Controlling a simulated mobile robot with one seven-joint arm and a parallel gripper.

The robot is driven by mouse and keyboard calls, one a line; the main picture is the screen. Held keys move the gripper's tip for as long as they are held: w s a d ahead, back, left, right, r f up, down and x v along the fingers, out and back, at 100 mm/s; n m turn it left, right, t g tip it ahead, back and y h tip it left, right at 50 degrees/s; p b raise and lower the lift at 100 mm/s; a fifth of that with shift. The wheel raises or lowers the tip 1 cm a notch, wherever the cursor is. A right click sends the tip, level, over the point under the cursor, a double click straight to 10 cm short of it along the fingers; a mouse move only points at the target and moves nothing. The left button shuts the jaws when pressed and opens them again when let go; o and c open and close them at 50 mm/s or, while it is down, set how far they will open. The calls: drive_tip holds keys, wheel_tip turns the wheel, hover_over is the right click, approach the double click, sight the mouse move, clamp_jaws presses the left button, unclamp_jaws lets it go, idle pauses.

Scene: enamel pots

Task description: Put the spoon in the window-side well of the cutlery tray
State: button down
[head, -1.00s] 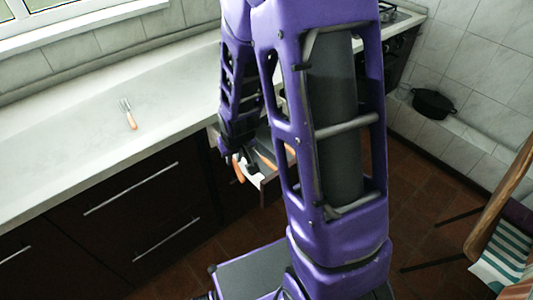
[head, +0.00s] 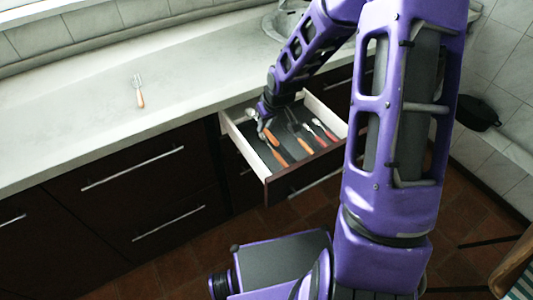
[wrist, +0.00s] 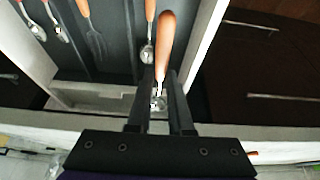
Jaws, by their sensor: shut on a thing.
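My gripper (head: 266,126) is over the left part of the open drawer. In the wrist view its two dark fingers (wrist: 160,85) are closed around a spoon (wrist: 165,40) with an orange handle. The spoon's metal bowl (wrist: 158,102) shows between the fingers, and its handle (head: 271,138) points towards the drawer front. The dark cutlery tray (head: 290,142) lies in the drawer, with lengthwise wells. Another orange-handled spoon (wrist: 148,55) lies beside the held one in the wrist view. How high the held spoon is above the tray floor, I cannot tell.
A dark fork (wrist: 92,40) and red-handled spoons (wrist: 32,27) lie in other wells. The drawer's pale side wall (wrist: 205,40) is close to the held spoon. An orange-handled fork (head: 139,92) lies on the counter (head: 60,130), otherwise mostly clear. A black pot (head: 477,112) stands far right.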

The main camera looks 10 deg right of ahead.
sight(263, 149)
wheel_tip(263, 149, down, 9)
drive_tip(key=shift+r+b, duration=0.1)
drive_tip(key=shift+b, duration=0.8)
drive_tip(key=shift+f, duration=0.3)
drive_tip(key=c, duration=0.8)
unclamp_jaws()
drive_tip(key=shift+r, duration=0.15)
drive_tip(key=shift+r, duration=0.25)
drive_tip(key=p+v, duration=0.3)
drive_tip(key=v, duration=0.8)
drive_tip(key=shift+s+r+p, duration=0.15)
drive_tip(key=shift+r+p, duration=0.15)
drive_tip(key=shift+r, duration=0.1)
